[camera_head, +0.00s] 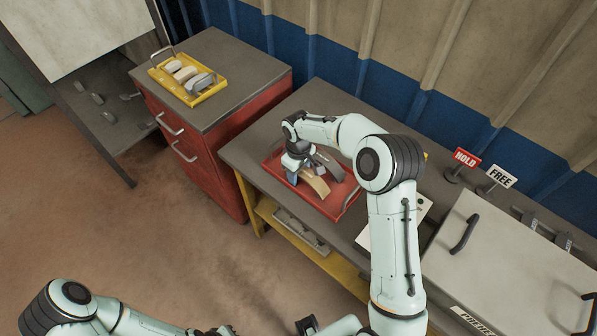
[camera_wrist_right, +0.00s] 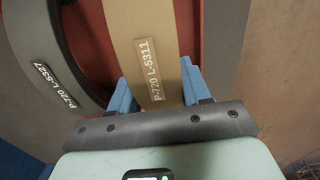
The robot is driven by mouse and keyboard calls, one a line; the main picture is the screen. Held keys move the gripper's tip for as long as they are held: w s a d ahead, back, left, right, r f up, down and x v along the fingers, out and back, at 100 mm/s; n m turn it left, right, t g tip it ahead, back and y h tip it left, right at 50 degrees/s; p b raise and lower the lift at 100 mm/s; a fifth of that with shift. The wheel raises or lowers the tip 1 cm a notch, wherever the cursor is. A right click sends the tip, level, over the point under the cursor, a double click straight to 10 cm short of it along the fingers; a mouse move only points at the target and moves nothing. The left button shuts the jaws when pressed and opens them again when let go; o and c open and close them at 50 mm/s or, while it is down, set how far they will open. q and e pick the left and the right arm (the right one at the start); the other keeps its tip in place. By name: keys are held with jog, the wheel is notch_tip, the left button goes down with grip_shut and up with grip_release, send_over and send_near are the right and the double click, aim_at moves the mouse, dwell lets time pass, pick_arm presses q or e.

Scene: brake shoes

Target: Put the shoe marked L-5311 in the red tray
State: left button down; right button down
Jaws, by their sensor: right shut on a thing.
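The tan curved shoe (camera_head: 316,183) lies in the red tray (camera_head: 325,208) on the middle bench. In the right wrist view this shoe (camera_wrist_right: 169,58) shows the label P-720 L-5311. My right gripper (camera_head: 294,176) is shut on one end of it, with a blue finger on each side (camera_wrist_right: 155,92). A dark grey shoe (camera_wrist_right: 28,42) marked P-720 L-5327 lies close to its left in the wrist view. The red tray floor (camera_wrist_right: 193,30) shows beside the tan shoe. My left gripper (camera_head: 222,330) is at the bottom edge, mostly cut off.
A yellow tray (camera_head: 219,90) with several shoes stands on the red cabinet (camera_head: 199,149) at the back left. A HOLD sign (camera_head: 466,158) and a FREE sign (camera_head: 500,176) stand right of the bench, near a large pale lidded case (camera_head: 520,260).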

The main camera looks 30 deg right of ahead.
jog(key=shift+f, duration=0.1)
jog(key=c, duration=0.8)
grip_release()
notch_tip(320, 180, up, 12)
jog(key=shift+r+p, duration=0.15)
jog(key=shift+p, duration=0.3)
